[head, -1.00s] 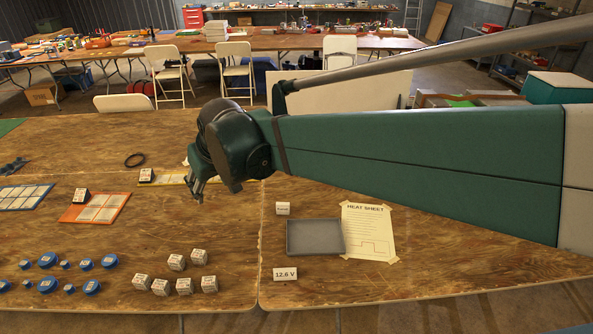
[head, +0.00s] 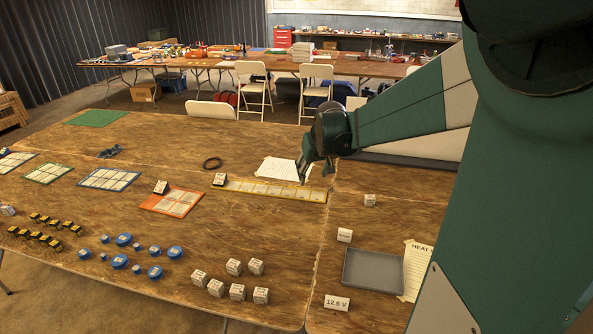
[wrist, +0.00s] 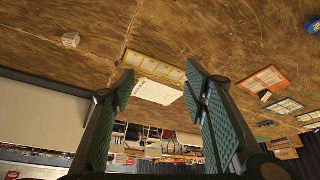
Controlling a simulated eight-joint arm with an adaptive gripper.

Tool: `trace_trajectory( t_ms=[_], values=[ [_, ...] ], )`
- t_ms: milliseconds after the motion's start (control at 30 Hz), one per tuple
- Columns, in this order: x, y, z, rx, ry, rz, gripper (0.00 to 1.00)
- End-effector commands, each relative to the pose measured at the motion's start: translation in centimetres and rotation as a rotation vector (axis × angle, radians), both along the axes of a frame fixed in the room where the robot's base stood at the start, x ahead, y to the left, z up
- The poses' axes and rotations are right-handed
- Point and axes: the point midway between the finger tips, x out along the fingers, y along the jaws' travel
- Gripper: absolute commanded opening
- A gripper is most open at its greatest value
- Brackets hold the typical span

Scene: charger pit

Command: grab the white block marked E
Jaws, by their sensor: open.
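Several white blocks with dark print (head: 237,291) stand in a cluster at the front of the table in the head view. The print is too small for me to tell which block is marked E. My gripper (head: 303,172) is above the table near the yellow strip mat, apart from all the blocks. In the wrist view its jaws (wrist: 163,88) are open with nothing held between them.
A yellow strip mat (head: 270,190) and a white sheet (head: 280,168) lie by my gripper. A grey tray (head: 373,270), a 12.6 V card (head: 337,303) and a heat sheet (head: 417,270) are at the right. Blue round pieces (head: 120,261) and an orange mat (head: 172,201) lie left.

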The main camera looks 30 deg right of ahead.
Motion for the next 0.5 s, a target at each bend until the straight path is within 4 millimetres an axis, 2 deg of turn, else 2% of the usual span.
trace_trajectory(
  t_ms=[33,500],
  values=[
    [0.5,-1.4,-0.5,0.002,0.003,-0.010,0.45],
    [3.4,-12.5,-5.9,0.014,0.030,-0.082,0.45]
  ],
)
